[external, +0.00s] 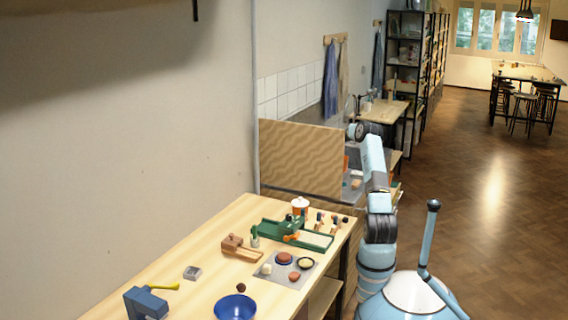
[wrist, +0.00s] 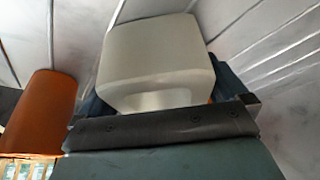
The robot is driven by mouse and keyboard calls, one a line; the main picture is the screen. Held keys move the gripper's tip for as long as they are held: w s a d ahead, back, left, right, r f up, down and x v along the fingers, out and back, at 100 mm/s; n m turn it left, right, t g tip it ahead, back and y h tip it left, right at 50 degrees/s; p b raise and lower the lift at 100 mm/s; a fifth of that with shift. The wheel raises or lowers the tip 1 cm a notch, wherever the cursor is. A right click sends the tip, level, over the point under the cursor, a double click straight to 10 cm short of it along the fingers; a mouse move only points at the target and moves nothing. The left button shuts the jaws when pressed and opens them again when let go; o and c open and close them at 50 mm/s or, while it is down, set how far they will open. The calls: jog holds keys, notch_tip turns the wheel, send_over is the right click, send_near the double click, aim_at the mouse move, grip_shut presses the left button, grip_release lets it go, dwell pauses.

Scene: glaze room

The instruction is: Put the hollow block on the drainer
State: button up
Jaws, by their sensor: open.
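My gripper (wrist: 160,88) is open. Dark blue finger parts show on both sides of the block, which stands between or just beyond them; I cannot tell whether they touch it. In the external view my arm (external: 375,165) reaches away past a wooden panel (external: 300,158), and the gripper end is hidden there. I cannot make out the drainer with certainty; a grey surface with straight lines (wrist: 265,40) lies behind the block in the wrist view.
An orange cylinder (wrist: 42,112) stands left of the block, close to my gripper. The near table holds a blue bowl (external: 235,307), a green tray (external: 318,239) and a grey mat (external: 288,280) with small items.

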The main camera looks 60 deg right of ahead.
jog(key=v, duration=1.2)
